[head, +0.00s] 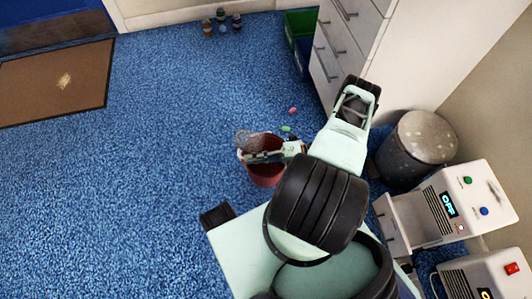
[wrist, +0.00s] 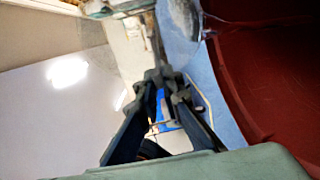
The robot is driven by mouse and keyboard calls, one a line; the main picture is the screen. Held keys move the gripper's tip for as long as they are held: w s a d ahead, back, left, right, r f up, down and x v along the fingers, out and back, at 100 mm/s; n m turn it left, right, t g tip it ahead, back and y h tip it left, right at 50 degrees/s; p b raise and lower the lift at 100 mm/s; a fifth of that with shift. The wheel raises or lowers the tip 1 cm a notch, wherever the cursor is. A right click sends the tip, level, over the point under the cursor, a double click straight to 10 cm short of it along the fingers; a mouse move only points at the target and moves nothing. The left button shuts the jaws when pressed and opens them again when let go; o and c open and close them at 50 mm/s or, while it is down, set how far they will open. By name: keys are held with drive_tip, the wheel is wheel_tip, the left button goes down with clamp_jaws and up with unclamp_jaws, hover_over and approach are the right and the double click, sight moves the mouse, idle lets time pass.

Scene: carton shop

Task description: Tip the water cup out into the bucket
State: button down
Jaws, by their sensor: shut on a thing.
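The clear water cup (head: 248,140) is at the rim of the red bucket (head: 266,176) in the head view, over its far left side. My gripper (head: 262,157) is shut on the cup and reaches across the bucket's mouth from the right. In the wrist view my gripper's fingers (wrist: 166,76) meet at the cup (wrist: 180,18), which is cut off by the top edge. That view is rolled sideways, and the cup looks tilted. The bucket's red wall (wrist: 270,75) fills the right side. I cannot tell whether water is in the cup or bucket.
A white drawer cabinet (head: 345,50) and a metal bin (head: 418,145) stand to the right. Two white machines (head: 465,205) are at the lower right. Small pink and green pieces (head: 287,129) lie near the bucket. The blue floor to the left is clear up to a brown mat (head: 60,90).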

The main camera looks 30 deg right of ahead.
drive_tip(key=shift+s+f+y, duration=0.1)
drive_tip(key=shift+f+y, duration=0.05)
drive_tip(key=shift+y, duration=0.15)
drive_tip(key=shift+s+d+r+n+t+y, duration=0.15)
drive_tip(key=shift+d+r+n+t+y, duration=0.15)
drive_tip(key=shift+r+y, duration=0.25)
idle(0.4)
drive_tip(key=shift+w+a+f+h, duration=0.2)
drive_tip(key=shift+f+h, duration=0.2)
drive_tip(key=shift+h, duration=0.35)
drive_tip(key=shift+a+r+m+g+h, duration=0.1)
drive_tip(key=shift+r+m+g+h, duration=0.05)
drive_tip(key=shift+m+g+h, duration=0.2)
drive_tip(key=shift+w+r, duration=0.1)
drive_tip(key=shift+r, duration=0.05)
